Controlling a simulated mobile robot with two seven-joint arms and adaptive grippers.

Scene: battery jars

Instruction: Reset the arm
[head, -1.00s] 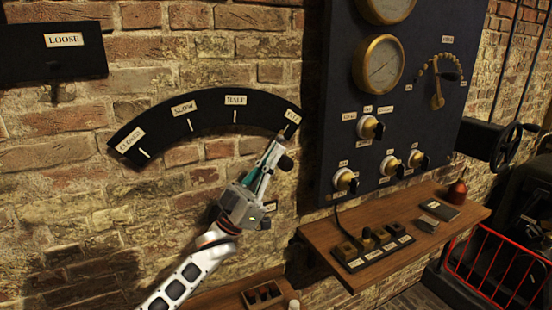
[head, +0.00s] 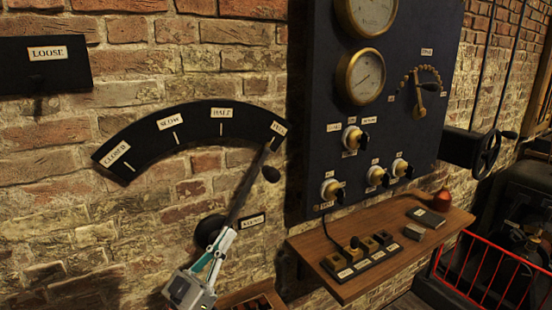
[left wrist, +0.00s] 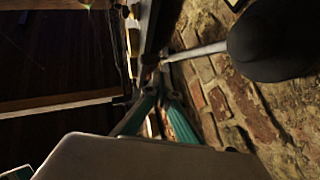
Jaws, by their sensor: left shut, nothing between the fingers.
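My left gripper (head: 228,234) is in the lower middle of the head view, with teal fingers shut and empty. It is in front of the lower part of a dark wall lever (head: 252,182); I cannot tell if they touch. The lever's tip is at the right end of a black curved scale (head: 197,122), by its last label. A black knob (head: 271,174) sticks out from the lever. In the left wrist view, the fingers (left wrist: 160,92) converge near the dark lever bar (left wrist: 157,25), with the knob (left wrist: 275,40) on its metal rod at upper right. My right gripper is not in view.
A dark blue panel (head: 310,110) with gauges and switches stands right of the lever. Below it, a wooden shelf (head: 350,287) carries a block of sockets (head: 360,255). A black plate (head: 40,75) is at upper left. Bare brick wall lies left of the gripper.

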